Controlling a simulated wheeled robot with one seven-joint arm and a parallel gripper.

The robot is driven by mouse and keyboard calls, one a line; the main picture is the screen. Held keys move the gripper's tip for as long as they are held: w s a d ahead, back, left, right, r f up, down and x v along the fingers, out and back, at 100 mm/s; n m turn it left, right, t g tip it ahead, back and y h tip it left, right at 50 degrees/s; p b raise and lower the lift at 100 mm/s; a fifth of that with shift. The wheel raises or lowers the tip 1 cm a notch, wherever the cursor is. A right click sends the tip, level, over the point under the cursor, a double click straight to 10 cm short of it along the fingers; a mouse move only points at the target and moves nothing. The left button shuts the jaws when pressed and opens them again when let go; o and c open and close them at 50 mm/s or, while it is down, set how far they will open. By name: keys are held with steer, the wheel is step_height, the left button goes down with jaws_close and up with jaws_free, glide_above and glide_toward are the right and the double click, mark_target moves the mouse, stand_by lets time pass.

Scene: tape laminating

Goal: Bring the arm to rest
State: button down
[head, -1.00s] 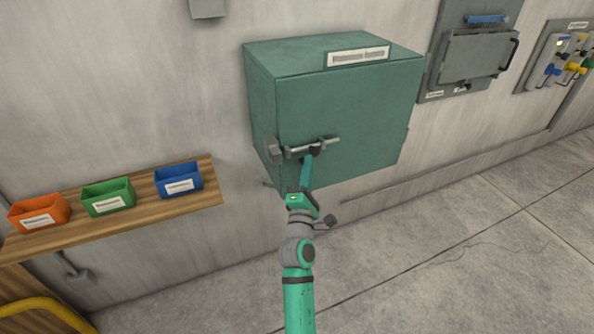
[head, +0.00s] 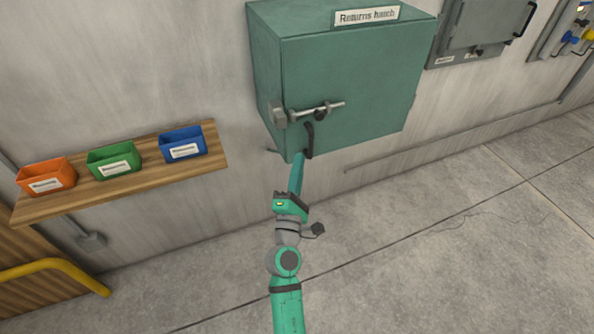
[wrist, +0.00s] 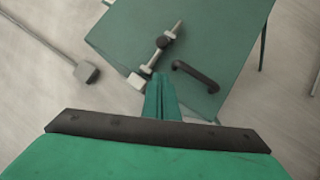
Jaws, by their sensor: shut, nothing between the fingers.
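My gripper (head: 301,158) is shut and empty. Its arm reaches up from the bottom of the head view. Its tip overlaps the lower front edge of a green cabinet (head: 345,85) labelled "Returns hatch", just under a dark handle (head: 309,140). The cabinet door looks closed, with a grey metal bolt (head: 320,110) across its front. In the wrist view the closed fingers (wrist: 162,88) point at the cabinet, with the bolt (wrist: 160,55) above and the handle (wrist: 195,76) to the right. I cannot tell whether the tip touches the cabinet.
A wooden shelf (head: 120,190) at left carries orange (head: 46,174), green (head: 114,159) and blue (head: 182,144) bins. A grey panel (head: 483,30) is on the wall at upper right. A yellow rail (head: 50,266) stands at lower left. The concrete floor (head: 450,220) at right is clear.

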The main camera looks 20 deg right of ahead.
steer(key=shift+v, duration=0.8)
steer(key=shift+a+f, duration=0.1)
steer(key=shift+a, duration=0.05)
steer(key=s+a+f+m+g+y, duration=0.1)
steer(key=s+a+f+m+y, duration=0.25)
steer(key=s+a+f, duration=0.4)
steer(key=s+a+f+m+g+y, duration=0.15)
steer(key=s+a+f+y, duration=0.3)
steer(key=s+f, duration=0.5)
steer(key=s+a+r+m, duration=0.1)
steer(key=s+a+m, duration=0.1)
steer(key=s, duration=0.6)
steer(key=s+a+r+m+g+y, duration=0.1)
steer(key=s+a+m, duration=0.1)
steer(key=s+m, duration=0.3)
steer(key=s+a+r+m+y, duration=0.1)
steer(key=s+m, duration=0.3)
steer(key=s, duration=0.7)
steer(key=shift+s+a, duration=0.35)
steer(key=shift+a, duration=0.35)
